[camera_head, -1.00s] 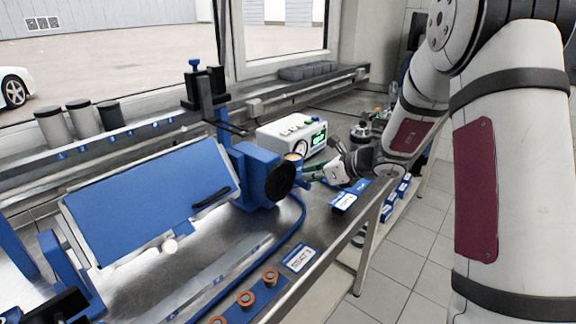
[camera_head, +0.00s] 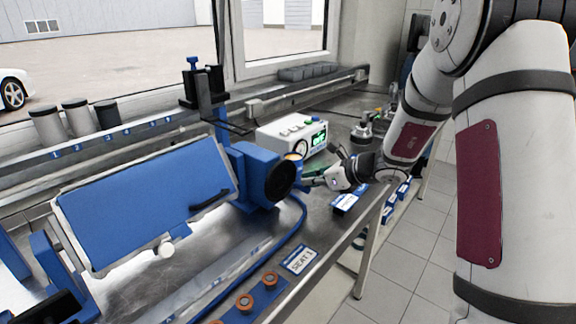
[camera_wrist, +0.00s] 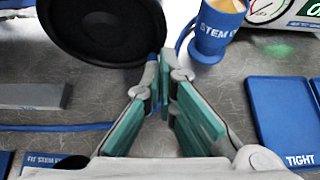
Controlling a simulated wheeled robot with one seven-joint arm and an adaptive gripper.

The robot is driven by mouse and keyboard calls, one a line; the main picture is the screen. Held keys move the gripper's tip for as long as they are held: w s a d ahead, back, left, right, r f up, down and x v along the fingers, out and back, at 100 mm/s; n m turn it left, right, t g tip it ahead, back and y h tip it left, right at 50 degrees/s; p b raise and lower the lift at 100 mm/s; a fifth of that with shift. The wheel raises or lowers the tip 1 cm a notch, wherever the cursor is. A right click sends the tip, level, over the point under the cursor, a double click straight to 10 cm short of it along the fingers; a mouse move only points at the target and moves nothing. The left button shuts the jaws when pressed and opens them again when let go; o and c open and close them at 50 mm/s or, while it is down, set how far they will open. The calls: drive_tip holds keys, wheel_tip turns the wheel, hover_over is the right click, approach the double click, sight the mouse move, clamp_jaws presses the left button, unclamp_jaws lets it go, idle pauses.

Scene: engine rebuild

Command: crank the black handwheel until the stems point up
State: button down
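The black handwheel (camera_head: 280,179) is on the right end of a blue stand housing (camera_head: 250,172); its dark face also fills the upper left of the wrist view (camera_wrist: 105,28). A large blue tilting block (camera_head: 145,195) is left of the housing, its broad blue face sloping toward me. I cannot make out stems pointing up; a pale round end (camera_head: 167,249) shows at its lower edge. My gripper (camera_head: 312,178) is at the wheel's right edge. In the wrist view its teal-padded fingertips (camera_wrist: 162,82) converge beside the rim, and whether a handle sits between them is hidden.
A blue "STEM" cup (camera_wrist: 217,30) stands just beyond the fingers. A white meter with a green display (camera_head: 292,135) is behind the wheel. A blue "TIGHT" tray (camera_wrist: 285,120) lies right of the gripper. Orange rings (camera_head: 270,278) and a seat label (camera_head: 299,260) lie near the front edge.

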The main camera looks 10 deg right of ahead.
sight(306, 191)
drive_tip(key=shift+f, duration=0.1)
drive_tip(key=shift+s+a+f+b, duration=0.1)
drive_tip(key=shift+f+b, duration=0.35)
idle(0.4)
drive_tip(key=shift+s+a+f+b, duration=0.15)
drive_tip(key=shift+a+f+b, duration=0.05)
drive_tip(key=shift+f+b, duration=0.2)
drive_tip(key=shift+s+a+f+b, duration=0.15)
drive_tip(key=shift+a+f+b, duration=0.1)
drive_tip(key=shift+f+b, duration=0.2)
drive_tip(key=shift+r, duration=0.1)
drive_tip(key=shift+a, duration=0.1)
